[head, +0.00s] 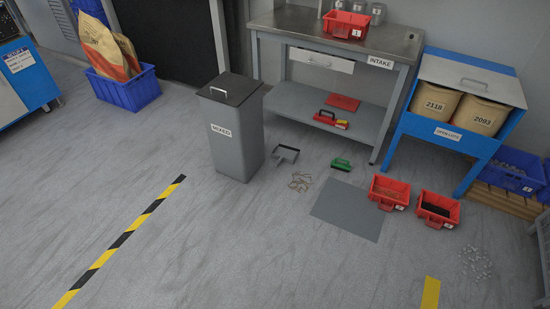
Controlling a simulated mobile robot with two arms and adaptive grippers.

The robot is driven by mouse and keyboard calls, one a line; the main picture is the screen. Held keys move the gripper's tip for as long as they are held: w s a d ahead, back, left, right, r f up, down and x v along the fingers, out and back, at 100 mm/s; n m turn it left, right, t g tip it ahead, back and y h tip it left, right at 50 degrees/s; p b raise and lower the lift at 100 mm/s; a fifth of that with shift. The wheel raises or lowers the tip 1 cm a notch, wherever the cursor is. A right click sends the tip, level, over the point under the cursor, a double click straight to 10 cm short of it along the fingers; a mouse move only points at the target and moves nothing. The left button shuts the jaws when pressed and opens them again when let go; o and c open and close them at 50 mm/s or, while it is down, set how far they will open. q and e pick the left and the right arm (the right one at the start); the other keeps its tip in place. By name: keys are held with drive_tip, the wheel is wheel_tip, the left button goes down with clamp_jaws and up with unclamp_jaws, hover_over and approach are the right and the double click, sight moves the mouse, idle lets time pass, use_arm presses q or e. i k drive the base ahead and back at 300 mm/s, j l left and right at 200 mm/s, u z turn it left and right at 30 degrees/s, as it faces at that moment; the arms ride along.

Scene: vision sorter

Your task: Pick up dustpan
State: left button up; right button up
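A grey dustpan (286,153) with a dark edge lies on the floor just right of the grey bin marked MIXED (236,140). Its short handle points toward the lower left. A green and dark brush (341,164) lies on the floor to its right, apart from it. A scatter of small tan pieces (300,182) lies on the floor in front of the dustpan. Neither of my grippers is in view.
A grey mat (347,208) and two red trays (389,192) (438,209) lie to the right. The INTAKE workbench (290,20) stands behind, with red items on its lower shelf. Pale bits (476,263) lie at far right.

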sight(281, 152)
drive_tip(key=i+l+u, duration=0.2)
drive_tip(key=i+l, duration=0.25)
drive_tip(key=i, duration=0.2)
drive_tip(key=i+l+u, duration=0.2)
drive_tip(key=i+l, duration=0.3)
drive_tip(key=i, duration=0.15)
